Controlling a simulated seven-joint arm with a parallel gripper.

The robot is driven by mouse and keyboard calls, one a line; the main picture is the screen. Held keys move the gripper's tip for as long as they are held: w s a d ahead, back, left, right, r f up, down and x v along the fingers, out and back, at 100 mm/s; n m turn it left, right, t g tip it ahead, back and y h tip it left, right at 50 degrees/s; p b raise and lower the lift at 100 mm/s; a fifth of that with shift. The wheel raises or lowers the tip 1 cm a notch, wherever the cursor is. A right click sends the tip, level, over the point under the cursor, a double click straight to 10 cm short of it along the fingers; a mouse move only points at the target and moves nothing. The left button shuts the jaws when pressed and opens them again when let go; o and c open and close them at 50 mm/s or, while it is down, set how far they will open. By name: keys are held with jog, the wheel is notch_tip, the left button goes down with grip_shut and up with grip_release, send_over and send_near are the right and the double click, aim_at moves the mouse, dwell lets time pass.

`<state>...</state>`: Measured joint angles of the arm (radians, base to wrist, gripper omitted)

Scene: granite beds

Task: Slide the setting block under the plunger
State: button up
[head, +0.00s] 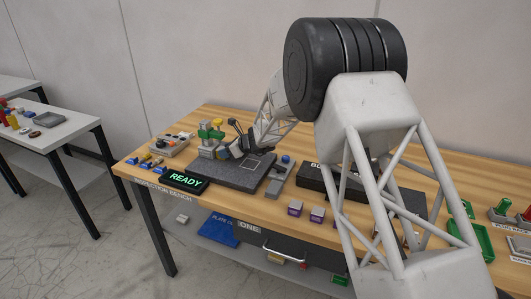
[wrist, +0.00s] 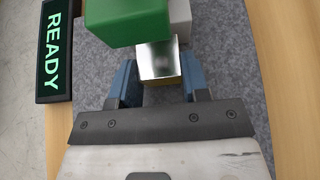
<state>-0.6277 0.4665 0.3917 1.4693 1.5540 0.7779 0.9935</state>
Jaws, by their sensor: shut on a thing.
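The setting block (wrist: 157,60), shiny metal with a yellowish lower face, sits between the blue fingers of my gripper (wrist: 158,78). The fingers are shut on it. In the head view my gripper (head: 236,146) is at the gauge stand, low over the grey granite plate (head: 235,178). The stand's green head (head: 211,131) rises at the plate's back left. In the wrist view the green part (wrist: 127,22) overhangs the block's far left edge. The plunger tip is hidden, so I cannot tell how the block lines up with it.
A lit READY display (head: 184,180) stands at the plate's front left. A grey control box (head: 168,146) and small parts are left of the plate. Purple-sided blocks (head: 295,208) and a dark box (head: 318,181) are to the right. The granite's front is mostly clear.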

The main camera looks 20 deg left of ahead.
jog(key=shift+a, duration=0.3)
jog(key=o, duration=0.8)
jog(key=shift+v, duration=3)
jog(key=shift+d+r, duration=0.1)
jog(key=shift+d, duration=0.05)
jog(key=shift+v, duration=3.8)
